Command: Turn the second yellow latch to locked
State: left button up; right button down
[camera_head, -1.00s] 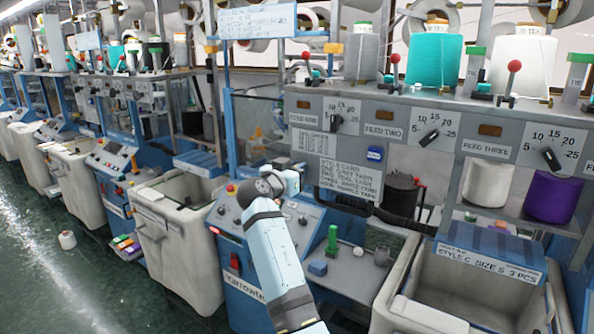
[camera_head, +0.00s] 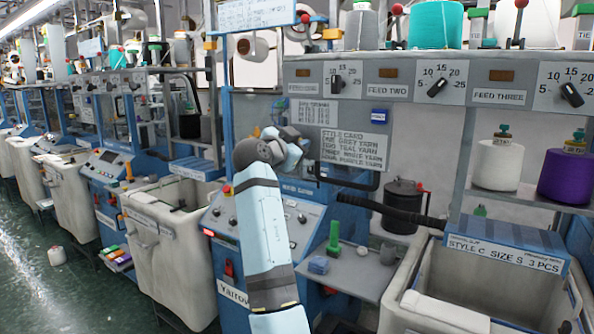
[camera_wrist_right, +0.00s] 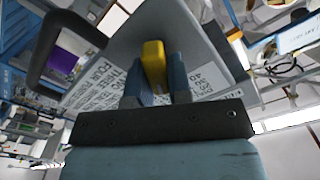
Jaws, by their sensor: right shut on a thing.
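My right gripper (camera_head: 302,146) is at the left edge of the grey panel, beside the style card (camera_head: 353,149). In the right wrist view its two blue fingers (camera_wrist_right: 160,82) are shut on a yellow latch (camera_wrist_right: 153,58), one finger on each side. The latch stands against the grey panel (camera_wrist_right: 200,45). In the head view my gripper hides this latch. Whether it is turned to locked cannot be told. Another yellow latch (camera_head: 332,34) shows on the upper frame, and a further one (camera_head: 211,45) on the post to the left. My left gripper is not in view.
A black handle (camera_head: 345,182) juts out below the style card. A control panel (camera_head: 300,225) is under my arm. A shelf with a green-handled tool (camera_head: 334,238) and a cream bin (camera_head: 405,290) stand to the right. Yarn cones line the upper shelf.

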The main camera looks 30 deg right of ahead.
jog(key=m+b, duration=0.3)
jog(key=b, duration=0.2)
jog(key=shift+s+d+f+m+b, duration=0.1)
jog(key=shift+s+f+m+b, duration=0.05)
jog(key=shift+f+m+b, duration=0.2)
jog(key=m+b, duration=0.4)
jog(key=shift+s+f+m+b, duration=0.1)
jog(key=shift+m+b, duration=0.15)
jog(key=shift+b, duration=0.1)
jog(key=shift+m+b, duration=0.75)
jog(key=shift+m, duration=0.65)
pick_arm(q)
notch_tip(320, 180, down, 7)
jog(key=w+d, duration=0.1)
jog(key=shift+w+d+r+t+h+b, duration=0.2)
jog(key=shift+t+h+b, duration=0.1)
jog(key=shift+b, duration=0.1)
pick_arm(e)
jog(key=shift+m, duration=0.3)
jog(key=c, duration=1.1)
grip_release()
jog(key=shift+d, duration=0.1)
